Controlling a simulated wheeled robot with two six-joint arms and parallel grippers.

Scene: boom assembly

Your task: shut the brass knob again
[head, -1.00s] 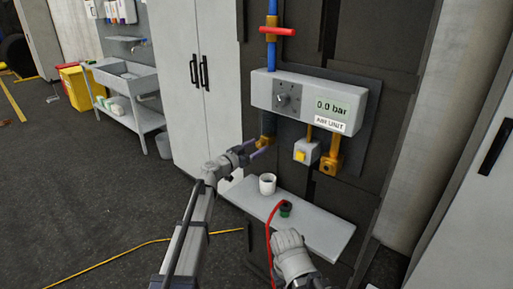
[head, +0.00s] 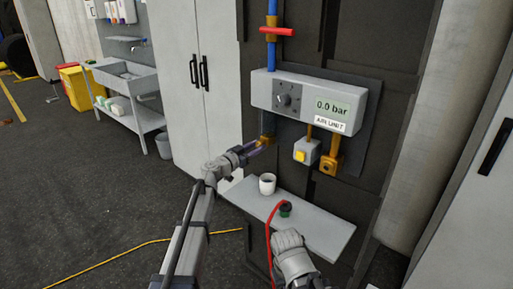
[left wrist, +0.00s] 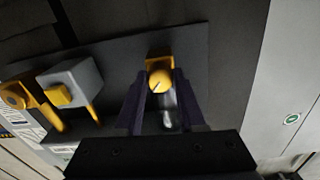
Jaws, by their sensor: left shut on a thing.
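The brass knob (left wrist: 159,80) is a round yellow knob with a dark line across its face, at the bottom of the blue pipe. My left gripper (head: 263,147) reaches it from the left in the head view. In the left wrist view its two dark fingers (left wrist: 160,92) stand on either side of the knob and are shut on it. The knob's mount (left wrist: 160,63) shows behind it. In the head view the fingers partly hide the knob. Part of my right arm shows at the lower middle of the head view, but its fingers do not show.
A grey air unit (head: 313,100) reads 0.0 bar, with a red handle (head: 277,31) on the blue pipe above. A white cup (head: 267,184) and a green-black fitting (head: 286,209) with a red hose stand on a shelf (head: 318,229) below. A tall cabinet (head: 190,110) stands left.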

